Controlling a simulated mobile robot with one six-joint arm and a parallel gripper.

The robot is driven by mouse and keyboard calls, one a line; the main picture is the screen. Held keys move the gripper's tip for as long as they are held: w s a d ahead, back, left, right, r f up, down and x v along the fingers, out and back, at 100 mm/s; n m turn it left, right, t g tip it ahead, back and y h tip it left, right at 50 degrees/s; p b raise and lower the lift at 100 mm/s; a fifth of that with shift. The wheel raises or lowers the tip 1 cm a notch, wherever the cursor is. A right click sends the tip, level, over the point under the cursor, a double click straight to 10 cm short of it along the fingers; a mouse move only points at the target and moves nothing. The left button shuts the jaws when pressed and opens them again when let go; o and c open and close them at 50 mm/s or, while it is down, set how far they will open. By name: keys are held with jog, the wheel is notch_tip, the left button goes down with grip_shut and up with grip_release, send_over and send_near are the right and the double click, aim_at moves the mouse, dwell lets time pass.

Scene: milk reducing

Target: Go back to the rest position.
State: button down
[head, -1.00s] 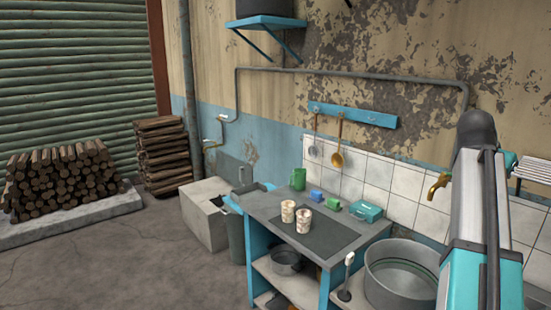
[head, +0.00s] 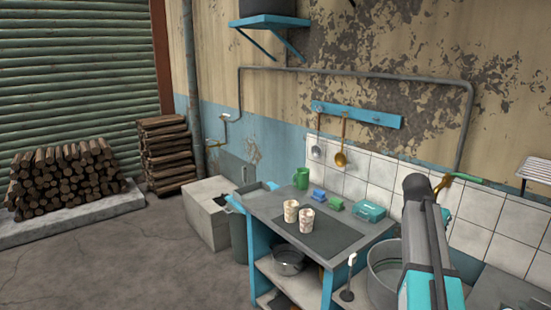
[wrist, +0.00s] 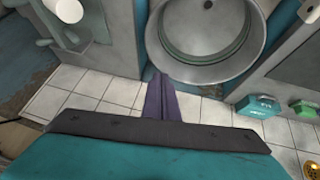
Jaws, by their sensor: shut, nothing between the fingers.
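My gripper (wrist: 161,98) shows in the wrist view as a narrow dark purple pair of fingers, closed together and empty. It sits in front of the white tiles, just below the rim of a round metal basin (wrist: 168,72) in the picture. No object touches the fingers as far as I can see. In the head view my arm rises at the lower right and covers part of the same basin (head: 380,270); the fingers cannot be made out there.
Two patterned cups (head: 306,221) stand on the workbench (head: 265,206). A green mug (head: 301,178), blue and green small blocks and a teal box (head: 370,211) stand behind them. A brass tap (head: 441,184) is close to my arm. Open floor (head: 120,265) lies at left.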

jog(key=s+a+f+n+g+y, duration=0.1)
jog(key=s+a+f, duration=0.2)
jog(key=a+f, duration=0.65)
jog(key=s+a+f+n+g+y, duration=0.1)
jog(key=s+a+f+n, duration=0.2)
jog(key=f, duration=1.1)
jog(key=s+a+f+g+y, duration=0.1)
jog(key=s+a+f+g, duration=0.15)
jog(key=a+f, duration=0.75)
jog(key=s+a+f+n+g+y, duration=0.1)
jog(key=s+a+f, duration=0.4)
jog(key=s, duration=0.5)
jog(key=s+a+f+n+g+y, duration=0.1)
jog(key=s+a+f+n, duration=0.2)
jog(key=s+f, duration=0.7)
jog(key=s+a+f+n+g+y, duration=0.1)
jog(key=s+a+f+n, duration=0.2)
jog(key=s+a+f, duration=0.4)
jog(key=shift+s+f, duration=0.15)
jog(key=shift+s, duration=2.45)
